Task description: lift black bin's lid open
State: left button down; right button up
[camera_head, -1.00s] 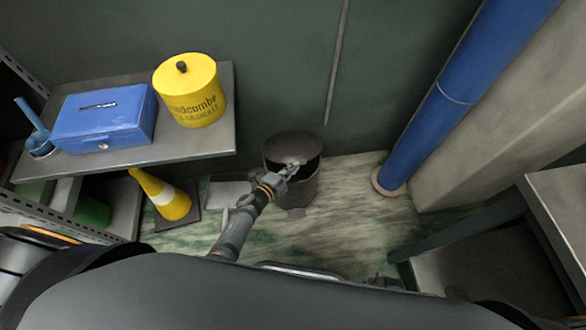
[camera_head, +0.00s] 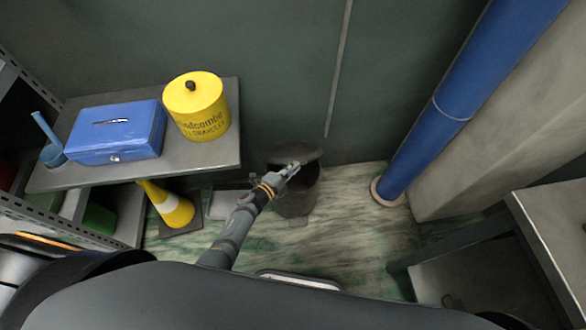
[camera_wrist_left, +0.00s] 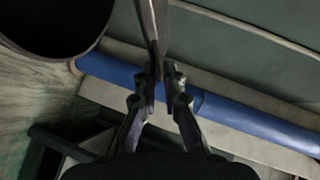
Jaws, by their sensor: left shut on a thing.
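The black bin (camera_head: 297,203) stands on the floor against the back wall. Its lid (camera_head: 297,151) is raised and tilted up at the wall side, with a dark gap between it and the bin. My left gripper (camera_head: 293,167) is at the lid's front, shut on its edge. In the left wrist view, the fingers (camera_wrist_left: 160,78) pinch the lid (camera_wrist_left: 153,25), which shows edge-on as a thin dark strip. The bin's round dark opening (camera_wrist_left: 52,22) is at top left there. My right gripper is not in view.
A shelf (camera_head: 215,155) at left holds a blue box (camera_head: 118,140), a yellow canister (camera_head: 197,115) and a blue cup (camera_head: 54,155). A yellow cone (camera_head: 172,205) stands below it. A blue pipe (camera_head: 440,120) rises at right. Floor between bin and pipe is clear.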

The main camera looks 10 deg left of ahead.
pick_arm(q)
jog(key=shift+w, duration=0.1)
jog(key=c, duration=1.5)
grip_release()
jog(key=shift+c, duration=0.2)
jog(key=v, duration=1.2)
